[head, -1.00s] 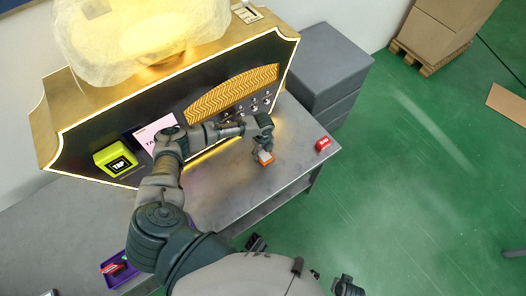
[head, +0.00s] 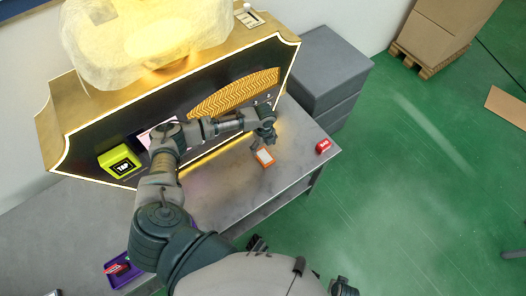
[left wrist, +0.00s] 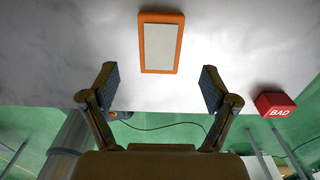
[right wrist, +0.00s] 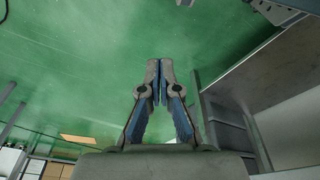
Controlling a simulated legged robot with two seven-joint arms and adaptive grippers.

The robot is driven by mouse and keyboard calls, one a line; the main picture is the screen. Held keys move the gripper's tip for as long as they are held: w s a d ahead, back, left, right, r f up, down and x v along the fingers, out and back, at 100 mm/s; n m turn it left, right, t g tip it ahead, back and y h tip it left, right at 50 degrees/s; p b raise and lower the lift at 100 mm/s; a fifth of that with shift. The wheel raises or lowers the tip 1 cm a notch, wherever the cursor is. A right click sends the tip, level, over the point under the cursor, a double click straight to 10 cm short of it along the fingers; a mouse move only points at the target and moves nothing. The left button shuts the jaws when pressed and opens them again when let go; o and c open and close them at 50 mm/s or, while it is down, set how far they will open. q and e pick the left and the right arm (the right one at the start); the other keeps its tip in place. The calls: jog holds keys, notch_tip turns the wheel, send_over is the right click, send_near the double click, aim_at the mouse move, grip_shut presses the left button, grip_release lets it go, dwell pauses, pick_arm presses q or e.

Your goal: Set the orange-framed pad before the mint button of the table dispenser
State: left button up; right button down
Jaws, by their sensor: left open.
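The orange-framed pad (head: 265,157) with a pale face lies flat on the grey table in front of the dispenser (head: 180,108). It also shows in the left wrist view (left wrist: 161,43), ahead of the fingers and apart from them. My left gripper (head: 266,137) is open and empty, just behind the pad on the dispenser side; its spread fingers show in the left wrist view (left wrist: 160,88). The dispenser's buttons are mostly hidden by my left arm, and I cannot make out the mint one. My right gripper (right wrist: 158,75) has its fingertips together with nothing between them, over the green floor.
A red block marked BAD (head: 323,147) sits near the table's right end, right of the pad. A yellow TAP box (head: 120,161) is on the dispenser's left. A purple tray (head: 121,271) lies at the table's near left. Grey drawers (head: 322,68) stand beyond the right end.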

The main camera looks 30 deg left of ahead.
pick_arm(q)
notch_tip(320, 180, up, 5)
jog(key=shift+r+p, duration=0.2)
jog(key=shift+p, duration=0.15)
pick_arm(e)
jog(key=f, duration=0.2)
jog(key=shift+s+f, duration=0.35)
jog(key=shift+s, duration=0.05)
